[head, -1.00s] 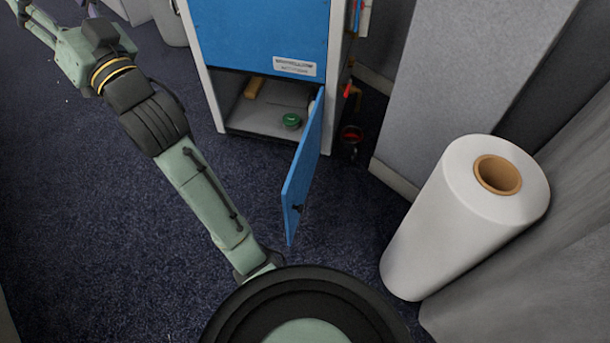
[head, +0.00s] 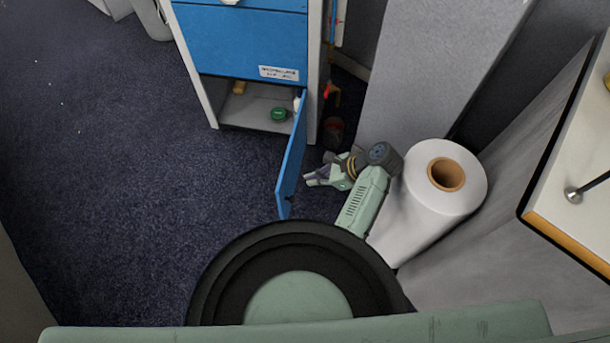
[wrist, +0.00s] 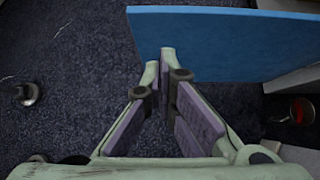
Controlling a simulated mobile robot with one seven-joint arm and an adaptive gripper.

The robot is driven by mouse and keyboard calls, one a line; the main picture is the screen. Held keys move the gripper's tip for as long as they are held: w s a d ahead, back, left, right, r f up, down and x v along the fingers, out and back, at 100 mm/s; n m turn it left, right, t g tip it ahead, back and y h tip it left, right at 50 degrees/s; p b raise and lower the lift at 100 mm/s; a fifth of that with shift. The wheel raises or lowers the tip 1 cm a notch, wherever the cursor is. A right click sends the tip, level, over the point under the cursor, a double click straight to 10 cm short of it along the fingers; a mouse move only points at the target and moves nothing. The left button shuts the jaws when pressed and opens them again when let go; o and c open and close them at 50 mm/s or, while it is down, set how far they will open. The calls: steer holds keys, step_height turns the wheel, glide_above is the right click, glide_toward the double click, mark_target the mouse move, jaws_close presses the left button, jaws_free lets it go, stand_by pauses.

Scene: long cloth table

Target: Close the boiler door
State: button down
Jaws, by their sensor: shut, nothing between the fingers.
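The blue boiler door (head: 292,160) stands wide open at the bottom of a blue and white cabinet (head: 250,45). It is hinged at the cabinet's right side and swings out toward me. My gripper (head: 307,178) is low, to the right of the door, on its outer side, with the fingers pointing at it. In the wrist view the door (wrist: 225,40) spans the top right, just beyond my fingertips (wrist: 160,55). The fingers meet at the tips, shut and empty. I cannot tell whether they touch the door.
A green round item (head: 279,114) lies inside the open compartment. A large white roll (head: 425,205) stands right of my arm. A grey panel (head: 430,70) rises behind it. A white-topped table (head: 575,200) is at the far right. The carpet (head: 120,170) at left is clear.

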glide_toward(283, 189)
steer(key=x, duration=0.5)
steer(key=shift+d+f, duration=0.1)
steer(key=shift+d, duration=0.05)
steer(key=shift+w, duration=0.1)
